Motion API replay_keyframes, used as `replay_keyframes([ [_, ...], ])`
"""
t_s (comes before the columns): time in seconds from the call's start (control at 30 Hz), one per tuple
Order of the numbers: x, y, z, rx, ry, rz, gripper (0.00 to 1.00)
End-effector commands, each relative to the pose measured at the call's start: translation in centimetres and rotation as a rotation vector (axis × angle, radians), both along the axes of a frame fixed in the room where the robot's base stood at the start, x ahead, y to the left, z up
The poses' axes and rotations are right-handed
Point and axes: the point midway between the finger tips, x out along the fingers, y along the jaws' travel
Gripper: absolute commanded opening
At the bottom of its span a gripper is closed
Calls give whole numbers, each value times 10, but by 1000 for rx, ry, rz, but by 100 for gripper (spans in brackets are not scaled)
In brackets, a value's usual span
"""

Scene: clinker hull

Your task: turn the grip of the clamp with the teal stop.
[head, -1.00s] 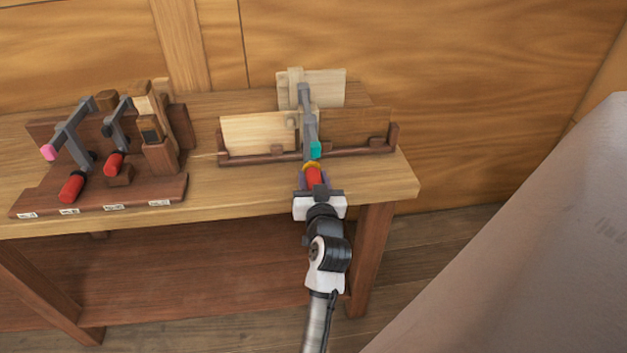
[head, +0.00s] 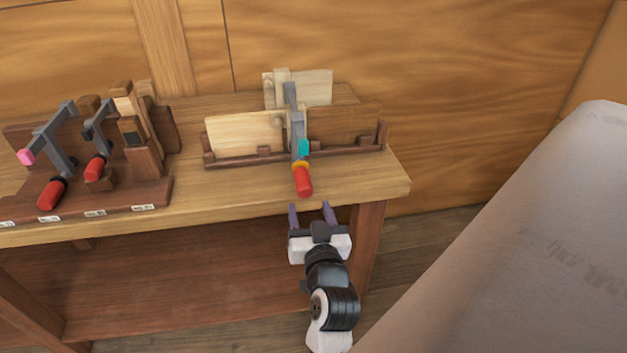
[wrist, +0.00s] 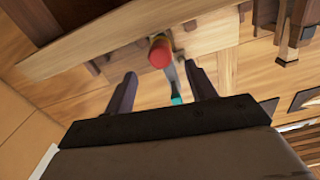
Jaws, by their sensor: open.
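The clamp with the teal stop (head: 303,147) is fixed at the wooden boards on the right part of the bench. Its grey bar (head: 291,98) runs back over the boards, and its red grip (head: 303,181) points toward me with a yellow collar (head: 300,165) behind it. My gripper (head: 310,211) is open and empty, just short of the grip and apart from it. In the wrist view the red grip's end (wrist: 160,53) shows beyond the two fingers of my gripper (wrist: 160,84), roughly between them. The teal stop also shows there (wrist: 176,100).
A dark wooden rack (head: 120,193) on the left of the bench holds two more red-gripped clamps, one with a pink stop (head: 26,157). A large pale grey surface (head: 530,240) fills the right side. The bench's front edge (head: 230,208) lies close to my gripper.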

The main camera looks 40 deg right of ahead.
Motion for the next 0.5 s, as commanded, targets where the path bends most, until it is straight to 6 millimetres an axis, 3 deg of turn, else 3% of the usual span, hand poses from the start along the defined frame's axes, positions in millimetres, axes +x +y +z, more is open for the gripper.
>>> replay_keyframes([
  [0.2,-24,14,-1,0,0,-1,56],
  [0.5,-28,17,1,1,-1,0,56],
])
